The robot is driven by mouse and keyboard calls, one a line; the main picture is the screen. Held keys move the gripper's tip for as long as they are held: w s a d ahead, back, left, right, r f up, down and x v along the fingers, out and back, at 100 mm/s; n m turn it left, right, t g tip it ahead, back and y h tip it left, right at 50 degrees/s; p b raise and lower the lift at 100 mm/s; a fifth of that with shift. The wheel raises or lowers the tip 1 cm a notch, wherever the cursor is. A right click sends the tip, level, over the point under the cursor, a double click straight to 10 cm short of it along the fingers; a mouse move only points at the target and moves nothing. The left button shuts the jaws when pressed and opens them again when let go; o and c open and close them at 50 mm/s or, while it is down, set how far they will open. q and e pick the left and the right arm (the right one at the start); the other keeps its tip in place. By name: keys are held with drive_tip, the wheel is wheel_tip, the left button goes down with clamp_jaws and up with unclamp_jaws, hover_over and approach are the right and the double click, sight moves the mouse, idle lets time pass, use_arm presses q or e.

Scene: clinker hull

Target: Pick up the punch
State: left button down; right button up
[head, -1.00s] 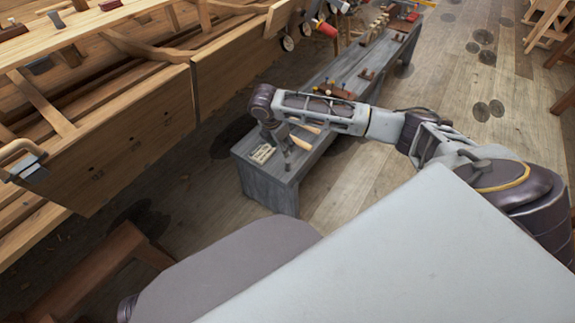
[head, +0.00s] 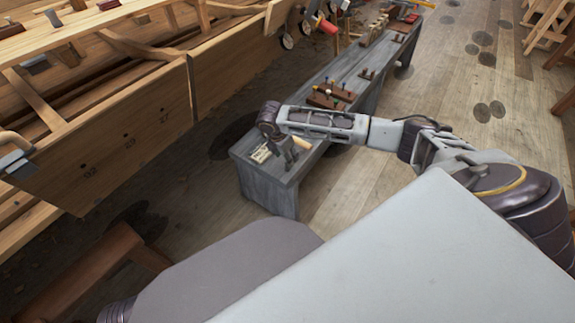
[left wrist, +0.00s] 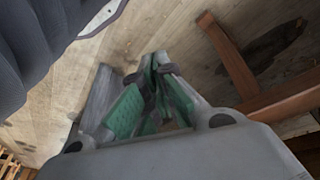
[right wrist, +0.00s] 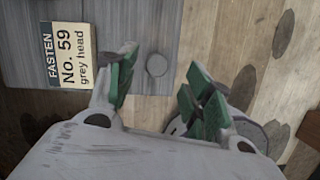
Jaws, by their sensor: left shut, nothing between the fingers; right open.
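A grey round head (right wrist: 157,65), seen from above on the grey bench in the right wrist view, may be the punch; its shaft is hidden, so I cannot be sure. My right gripper (right wrist: 160,84) is open, with a finger to either side of and slightly short of this head, apart from it. In the head view my right gripper (head: 287,157) is low over the near end of the bench (head: 250,174). My left gripper (left wrist: 160,88) is shut and empty over the floor, away from the bench.
A card reading "FASTEN No. 59 grey head" (right wrist: 69,55) lies beside the round head. A tan handle (head: 301,143) lies close to the right gripper. A brown rack with pegs (head: 330,95) stands farther along the bench. The wooden hull (head: 130,140) is at left.

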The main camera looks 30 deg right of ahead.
use_arm(q)
drive_tip(key=shift+w, duration=0.1)
use_arm(e)
drive_tip(key=shift+w+f+b, duration=0.1)
drive_tip(key=shift+f+b, duration=0.2)
drive_tip(key=shift+f, duration=0.1)
drive_tip(key=shift+w+d+f+b, duration=0.15)
drive_tip(key=shift+f+b, duration=0.2)
drive_tip(key=shift+f, duration=0.6)
drive_tip(key=shift+d+f+b, duration=0.1)
drive_tip(key=shift+f+b, duration=0.25)
drive_tip(key=shift+b, duration=0.05)
drive_tip(key=shift+d+f, duration=0.1)
drive_tip(key=shift+f, duration=0.3)
drive_tip(key=shift+d+f+b, duration=0.15)
drive_tip(key=shift+f+b, duration=0.2)
drive_tip(key=shift+f, duration=0.1)
use_arm(q)
drive_tip(key=shift+w+d+f+t+h, duration=0.2)
drive_tip(key=shift+d+f+t+h, duration=0.2)
drive_tip(key=shift+d+t, duration=0.15)
drive_tip(key=shift+r, duration=0.1)
